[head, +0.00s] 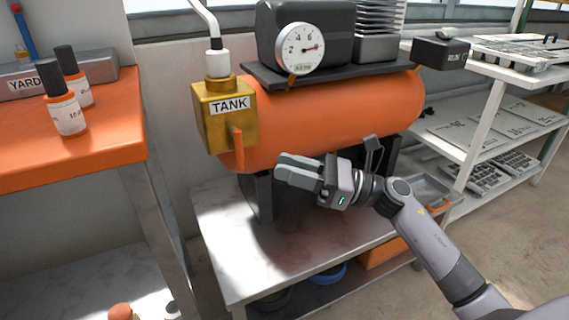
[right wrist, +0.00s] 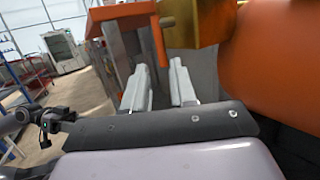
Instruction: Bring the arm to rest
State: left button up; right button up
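My right arm (head: 425,235) reaches in from the lower right in the head view. Its gripper (head: 290,168) is in front of the orange tank (head: 330,115), above the pale lower shelf, pointing left. In the right wrist view its two pale fingers (right wrist: 161,84) stand apart with nothing between them. The orange tank (right wrist: 275,50) fills the right side of that view, close beside the fingers. Whether the gripper touches the tank cannot be told. My left gripper is not seen in the head view.
A brass block labelled TANK (head: 225,120) and a gauge (head: 300,48) are on the compressor. An orange bench (head: 110,150) with two bottles stands left. A shelf rack (head: 490,125) with trays stands right. Bare floor (head: 510,240) is at lower right.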

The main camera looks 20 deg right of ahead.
jog(key=s+a+f+n+h, duration=0.55)
jog(key=s+f+n, duration=0.3)
jog(key=n, duration=0.45)
jog(key=s+a+f+n+h, duration=0.5)
jog(key=s+a+f+n, duration=0.3)
jog(key=n, duration=0.6)
pick_arm(q)
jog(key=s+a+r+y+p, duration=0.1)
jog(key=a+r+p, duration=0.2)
jog(key=p, duration=0.7)
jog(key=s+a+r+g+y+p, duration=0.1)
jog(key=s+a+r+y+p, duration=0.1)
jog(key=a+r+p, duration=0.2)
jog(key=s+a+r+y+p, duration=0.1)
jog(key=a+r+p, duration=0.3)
jog(key=p, duration=1.4)
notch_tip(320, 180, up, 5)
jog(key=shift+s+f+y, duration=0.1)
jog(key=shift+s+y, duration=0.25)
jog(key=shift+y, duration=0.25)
pick_arm(e)
jog(key=s+d+r+h, duration=0.1)
jog(key=d+r+h, duration=0.1)
jog(key=d+r, duration=0.4)
jog(key=s+d+r+h, duration=0.2)
jog(key=d+r, duration=0.4)
jog(key=r, duration=0.3)
jog(key=shift+s+d+g+h, duration=0.25)
jog(key=shift+g+h, duration=0.05)
jog(key=shift+h, duration=0.15)
